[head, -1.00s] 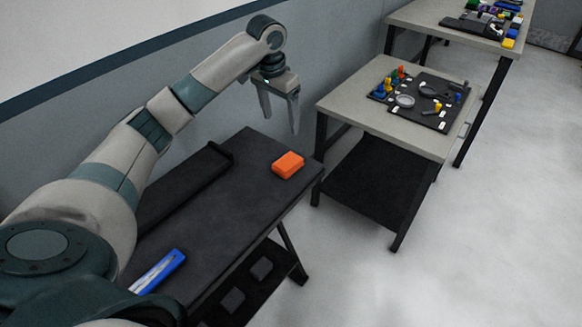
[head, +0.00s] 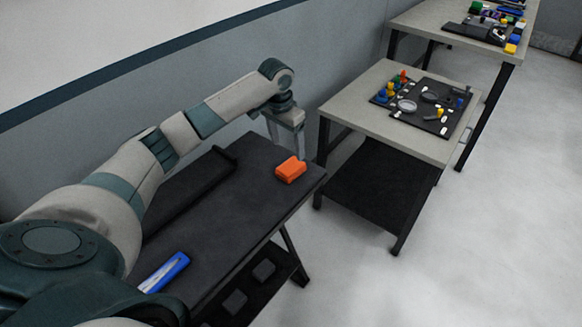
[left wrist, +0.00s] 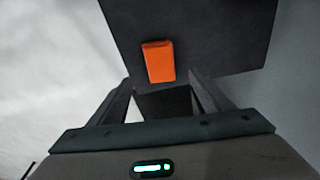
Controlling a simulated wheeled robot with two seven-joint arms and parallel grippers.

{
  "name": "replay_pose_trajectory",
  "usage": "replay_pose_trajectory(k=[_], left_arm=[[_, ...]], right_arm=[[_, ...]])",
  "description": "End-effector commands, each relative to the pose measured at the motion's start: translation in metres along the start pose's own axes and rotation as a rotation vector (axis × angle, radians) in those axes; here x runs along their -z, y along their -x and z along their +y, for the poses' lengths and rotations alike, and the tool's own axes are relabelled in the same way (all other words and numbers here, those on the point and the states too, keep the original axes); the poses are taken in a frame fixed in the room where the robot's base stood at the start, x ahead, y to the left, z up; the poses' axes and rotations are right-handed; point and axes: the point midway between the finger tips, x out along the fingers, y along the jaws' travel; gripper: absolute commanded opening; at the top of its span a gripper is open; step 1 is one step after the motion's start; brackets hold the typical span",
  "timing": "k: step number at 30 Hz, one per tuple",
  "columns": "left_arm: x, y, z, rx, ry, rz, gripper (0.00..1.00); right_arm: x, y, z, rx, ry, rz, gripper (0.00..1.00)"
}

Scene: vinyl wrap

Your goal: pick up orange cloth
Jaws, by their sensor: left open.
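The orange cloth (head: 291,169) is a small folded block lying near the far right end of the dark table (head: 225,235). In the left wrist view the orange cloth (left wrist: 159,62) lies ahead of the fingers, close to the table's edge. My right gripper is not in view.
A blue tool (head: 165,272) lies at the table's near end. A long dark bar (head: 190,190) runs along its wall side. A grey table (head: 345,107) with a black board (head: 432,112) and small parts stands to the right. The table between the blue tool and the cloth is clear.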

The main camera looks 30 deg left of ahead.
Motion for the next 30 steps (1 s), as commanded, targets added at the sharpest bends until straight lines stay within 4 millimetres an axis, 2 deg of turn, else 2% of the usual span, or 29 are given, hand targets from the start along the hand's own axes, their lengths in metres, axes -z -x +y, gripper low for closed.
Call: replay_pose_trajectory(k=[3,7,23,30], left_arm=[[0.000,-0.018,0.001,-0.002,0.001,-0.002,0.73],[0.000,-0.032,0.001,-0.001,0.000,-0.001,0.73],[0.000,-0.040,0.000,-0.001,0.000,-0.001,0.73],[0.000,-0.065,0.002,-0.002,0.000,-0.003,0.73]], right_arm=[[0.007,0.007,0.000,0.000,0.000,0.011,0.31],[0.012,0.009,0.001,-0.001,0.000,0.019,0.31],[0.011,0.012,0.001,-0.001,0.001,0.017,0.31],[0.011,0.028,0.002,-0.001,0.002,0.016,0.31]])
